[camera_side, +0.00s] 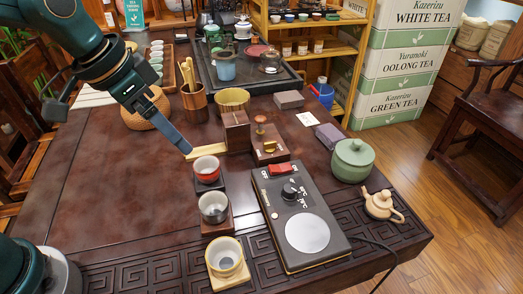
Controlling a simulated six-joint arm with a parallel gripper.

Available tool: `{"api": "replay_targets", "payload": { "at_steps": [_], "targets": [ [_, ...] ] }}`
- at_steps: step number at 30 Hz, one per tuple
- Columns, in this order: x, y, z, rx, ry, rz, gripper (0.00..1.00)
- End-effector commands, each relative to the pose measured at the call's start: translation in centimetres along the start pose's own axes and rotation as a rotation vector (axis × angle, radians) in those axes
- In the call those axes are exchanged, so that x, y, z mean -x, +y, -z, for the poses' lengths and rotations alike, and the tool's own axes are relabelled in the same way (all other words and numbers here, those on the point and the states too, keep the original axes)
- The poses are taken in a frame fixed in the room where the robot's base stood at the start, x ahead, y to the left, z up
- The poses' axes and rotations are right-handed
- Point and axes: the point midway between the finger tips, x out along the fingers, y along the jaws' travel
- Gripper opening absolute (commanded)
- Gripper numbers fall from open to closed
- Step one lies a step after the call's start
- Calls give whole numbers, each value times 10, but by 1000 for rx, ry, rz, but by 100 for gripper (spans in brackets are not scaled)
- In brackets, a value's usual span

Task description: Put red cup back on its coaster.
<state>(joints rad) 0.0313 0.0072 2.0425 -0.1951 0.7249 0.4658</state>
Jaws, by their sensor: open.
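The red cup (207,174), with a pale inside, stands upright on a dark square coaster (213,186) near the middle of the table. It looks seated on this coaster, but its underside is hidden. My gripper (187,151) reaches in from the upper left. Its tips are just behind and left of the red cup's rim, and it holds nothing that I can see. The gap between its fingers is hard to make out from this side.
A grey cup (213,208) on a brown coaster and a cream cup (224,256) on a pale coaster stand in front. A black scale-like device (287,237) is right of them. A wooden press (237,137) stands behind. The table's left side is clear.

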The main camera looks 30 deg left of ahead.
Motion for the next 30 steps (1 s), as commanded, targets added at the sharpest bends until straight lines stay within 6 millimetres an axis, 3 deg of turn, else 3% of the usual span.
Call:
{"api": "replay_targets", "payload": {
  "at_steps": [5,9,15,21,30],
  "targets": [
    [32,5,-29,84,29,43,91],
    [52,10,-63,181,53,88,91],
    [63,13,-103,293,83,140,91],
    [64,14,-118,339,93,159,91],
    [64,14,-118,340,93,160,91]
  ]
}}
